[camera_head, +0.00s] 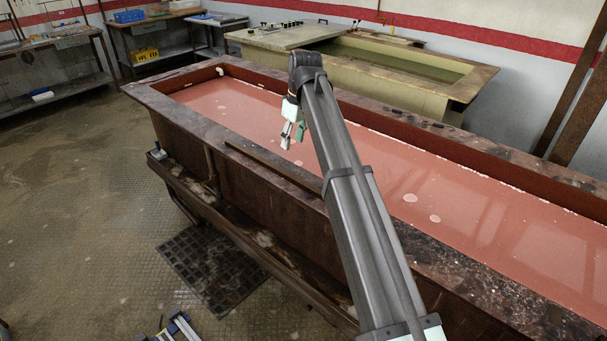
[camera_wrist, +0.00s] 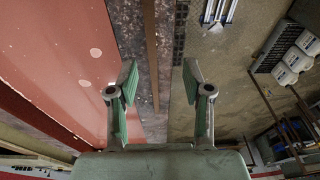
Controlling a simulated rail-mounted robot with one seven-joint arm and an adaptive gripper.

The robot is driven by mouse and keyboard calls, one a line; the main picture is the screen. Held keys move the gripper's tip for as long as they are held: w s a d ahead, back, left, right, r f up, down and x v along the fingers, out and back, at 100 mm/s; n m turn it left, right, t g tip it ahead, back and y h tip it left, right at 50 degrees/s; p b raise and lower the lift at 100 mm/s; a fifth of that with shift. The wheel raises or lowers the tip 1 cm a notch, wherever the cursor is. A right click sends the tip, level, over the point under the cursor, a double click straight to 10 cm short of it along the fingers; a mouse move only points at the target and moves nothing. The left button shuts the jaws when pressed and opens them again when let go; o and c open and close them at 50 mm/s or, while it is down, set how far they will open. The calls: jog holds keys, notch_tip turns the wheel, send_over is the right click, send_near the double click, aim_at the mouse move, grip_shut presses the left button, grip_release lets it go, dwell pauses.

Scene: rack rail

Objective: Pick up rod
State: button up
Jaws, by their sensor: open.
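A long thin brown rod (camera_head: 264,162) lies along the near rim of the red tank in the head view. Its right end is hidden behind my arm. In the wrist view the rod (camera_wrist: 151,45) runs down from the top edge, between the lines of my two fingers. My gripper (camera_head: 293,139) hangs over the tank in the head view, beyond the rod and apart from it. Its green-padded fingers are spread with nothing between them, as the wrist view also shows (camera_wrist: 160,78).
The long tank's dark rim (camera_head: 180,118) surrounds reddish liquid (camera_head: 480,235). A second tank (camera_head: 395,65) stands behind it. A floor grate (camera_head: 212,268) lies in front, with metal profiles (camera_head: 180,328) near the bottom edge. Shelves (camera_head: 50,62) stand at far left. The left floor is mostly clear.

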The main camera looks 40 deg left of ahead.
notch_tip(320, 180, up, 2)
jog(key=w, duration=0.1)
jog(key=p, duration=0.3)
send_over(293, 177)
jog(key=f, duration=1.1)
jog(key=shift+d+f, duration=0.25)
jog(key=shift+f, duration=0.1)
jog(key=shift+a+f+p, duration=0.2)
jog(key=shift+f+p, duration=0.9)
jog(key=shift+f, duration=1.5)
grip_shut()
